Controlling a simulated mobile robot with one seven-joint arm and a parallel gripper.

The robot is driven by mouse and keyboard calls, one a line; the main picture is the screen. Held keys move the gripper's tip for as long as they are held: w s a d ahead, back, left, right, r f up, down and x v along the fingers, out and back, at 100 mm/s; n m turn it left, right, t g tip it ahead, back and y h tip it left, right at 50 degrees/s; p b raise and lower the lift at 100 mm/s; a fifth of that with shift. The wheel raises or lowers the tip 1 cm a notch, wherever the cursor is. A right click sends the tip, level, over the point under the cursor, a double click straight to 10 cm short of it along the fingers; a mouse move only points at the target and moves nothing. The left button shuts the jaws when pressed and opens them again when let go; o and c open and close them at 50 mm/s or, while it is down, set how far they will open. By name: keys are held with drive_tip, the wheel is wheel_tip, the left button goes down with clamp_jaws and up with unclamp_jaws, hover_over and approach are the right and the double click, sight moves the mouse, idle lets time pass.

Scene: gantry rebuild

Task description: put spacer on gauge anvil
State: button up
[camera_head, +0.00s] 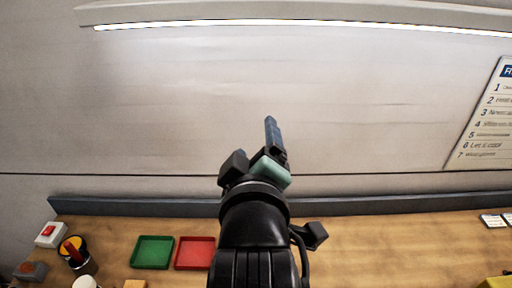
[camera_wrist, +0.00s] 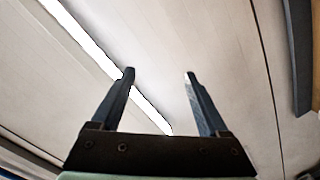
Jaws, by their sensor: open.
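My gripper (camera_wrist: 158,75) is open and empty in the wrist view, its two fingers apart with only the wall and a light strip behind them. In the head view my gripper (camera_head: 262,135) is raised in front of the wall, above the back of the bench. I cannot make out a spacer or a gauge anvil in either view. My arm hides part of the bench in the middle.
A wooden bench (camera_head: 380,240) runs along the bottom. On its left are a green tray (camera_head: 152,252), a red tray (camera_head: 195,252), a dark cup (camera_head: 77,254) and a red-buttoned box (camera_head: 51,234). A yellow object (camera_head: 495,282) shows at lower right. The bench right of my arm looks mostly clear.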

drive_tip(key=s+r+m+t, duration=0.3)
drive_tip(key=s+r, duration=0.1)
drive_tip(key=r, duration=0.5)
drive_tip(key=s+r+m+t, duration=0.3)
drive_tip(key=s+r+t, duration=0.1)
drive_tip(key=r, duration=0.5)
drive_tip(key=s+r+m+t, duration=0.4)
drive_tip(key=r, duration=0.6)
drive_tip(key=shift+s, duration=0.15)
